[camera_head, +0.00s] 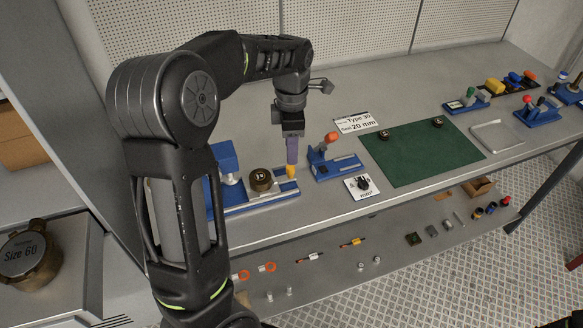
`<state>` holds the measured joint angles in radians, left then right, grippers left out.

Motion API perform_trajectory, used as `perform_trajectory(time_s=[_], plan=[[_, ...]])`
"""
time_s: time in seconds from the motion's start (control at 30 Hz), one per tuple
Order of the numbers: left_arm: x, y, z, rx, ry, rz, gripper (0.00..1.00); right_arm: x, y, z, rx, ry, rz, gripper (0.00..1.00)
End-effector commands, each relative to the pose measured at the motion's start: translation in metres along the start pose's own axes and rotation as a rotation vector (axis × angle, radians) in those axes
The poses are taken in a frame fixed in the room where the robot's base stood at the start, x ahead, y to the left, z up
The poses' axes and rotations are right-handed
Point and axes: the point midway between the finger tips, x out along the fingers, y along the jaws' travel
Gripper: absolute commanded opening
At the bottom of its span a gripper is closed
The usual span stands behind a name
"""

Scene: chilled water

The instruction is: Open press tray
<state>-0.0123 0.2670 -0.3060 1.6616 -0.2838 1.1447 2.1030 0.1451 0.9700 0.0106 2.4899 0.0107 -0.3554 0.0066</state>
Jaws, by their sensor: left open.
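A blue press (222,162) stands on the workbench at the left, partly hidden behind my left arm. Its long blue tray (262,203) runs to the right along the bench. A round brass-coloured piece (261,179) sits on the tray. A small yellow knob (291,171) stands at the tray's right end. My left gripper (292,160) points down just above the yellow knob, its fingers close to it. I cannot tell whether they touch it. The gripper is open. My right gripper is not in view.
A blue fixture with an orange-red handle (332,138) stands close to the right of the tray. A green mat (423,152), a sign card (356,122) and a metal tray (496,136) lie farther right. A lower shelf (330,262) holds small parts. A pegboard wall (330,35) bounds the back.

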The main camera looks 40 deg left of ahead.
Motion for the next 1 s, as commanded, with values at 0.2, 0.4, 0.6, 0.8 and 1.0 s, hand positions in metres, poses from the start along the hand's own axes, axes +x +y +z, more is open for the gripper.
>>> perform_trajectory(time_s=[0.2,0.4,0.6,0.8,1.0], plan=[[0.0,0.001,0.001,-0.249,-0.003,0.002,0.43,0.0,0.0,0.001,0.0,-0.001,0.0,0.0],[0.0,0.001,0.001,-0.264,-0.003,0.002,0.43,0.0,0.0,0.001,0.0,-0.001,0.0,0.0],[0.002,0.001,0.001,-0.262,-0.003,0.002,0.43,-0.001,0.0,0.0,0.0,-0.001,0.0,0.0],[0.021,0.0,0.0,-0.262,0.0,-0.002,0.43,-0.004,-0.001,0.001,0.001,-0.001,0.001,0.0],[0.052,0.0,0.0,-0.261,0.0,-0.002,0.43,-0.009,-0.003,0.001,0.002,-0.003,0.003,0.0]])
